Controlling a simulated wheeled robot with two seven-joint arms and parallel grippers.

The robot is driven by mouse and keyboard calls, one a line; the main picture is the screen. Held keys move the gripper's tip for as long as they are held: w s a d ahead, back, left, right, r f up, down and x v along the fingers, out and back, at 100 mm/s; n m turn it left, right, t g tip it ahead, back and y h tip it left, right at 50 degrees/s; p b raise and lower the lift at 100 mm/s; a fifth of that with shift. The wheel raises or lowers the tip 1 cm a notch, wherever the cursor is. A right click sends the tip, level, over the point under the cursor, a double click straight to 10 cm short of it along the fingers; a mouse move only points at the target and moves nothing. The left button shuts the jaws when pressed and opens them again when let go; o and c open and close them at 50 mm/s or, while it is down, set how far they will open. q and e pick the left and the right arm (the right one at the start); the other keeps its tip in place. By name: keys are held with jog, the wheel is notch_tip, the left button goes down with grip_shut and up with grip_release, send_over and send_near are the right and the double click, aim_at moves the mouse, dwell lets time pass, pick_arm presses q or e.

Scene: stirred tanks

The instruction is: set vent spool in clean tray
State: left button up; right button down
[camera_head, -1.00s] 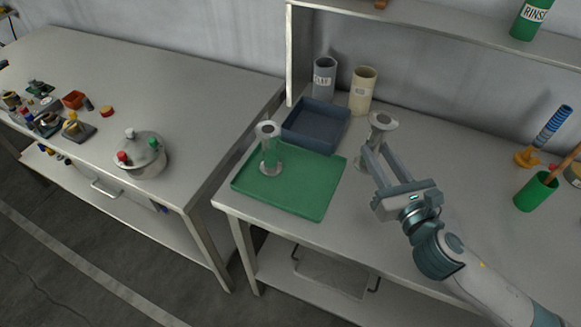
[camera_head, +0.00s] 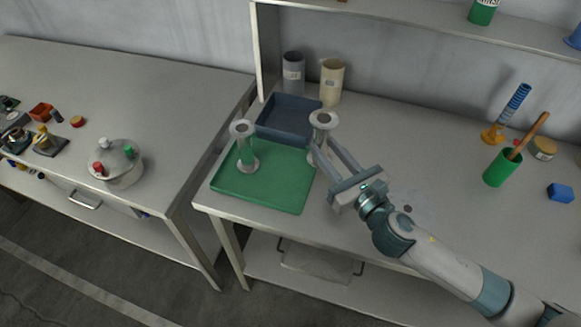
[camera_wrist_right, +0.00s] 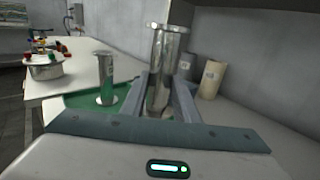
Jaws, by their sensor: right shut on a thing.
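A flanged metal spool (camera_head: 323,119) stands upright between the fingers of my right gripper (camera_head: 320,145), which is shut on it. The held spool is large in the right wrist view (camera_wrist_right: 164,70), between both fingers (camera_wrist_right: 163,98). It is at the right rear edge of the green tray (camera_head: 265,195); I cannot tell if its base touches anything. A second, similar metal spool (camera_head: 243,148) stands upright on the green tray, and it also shows in the right wrist view (camera_wrist_right: 105,78). A dark blue tray (camera_head: 273,135) sits behind the green one. I cannot tell which spool is the vent spool. My left gripper is out of view.
A grey canister (camera_head: 293,72) and a cream canister (camera_head: 331,82) stand behind the trays. A lidded pot (camera_head: 117,166) stands on the left bench.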

jog(key=w+a+f, duration=0.1)
jog(key=a+f, duration=0.3)
jog(key=a, duration=0.4)
jog(key=shift+w+f+p, duration=0.15)
jog(key=shift+f+p, duration=0.2)
jog(key=shift+p, duration=0.05)
jog(key=shift+d, duration=0.1)
jog(key=shift+f+b, duration=0.3)
jog(key=shift+f, duration=1.7)
jog(key=shift+f, duration=0.2)
jog(key=c, duration=1.4)
grip_release()
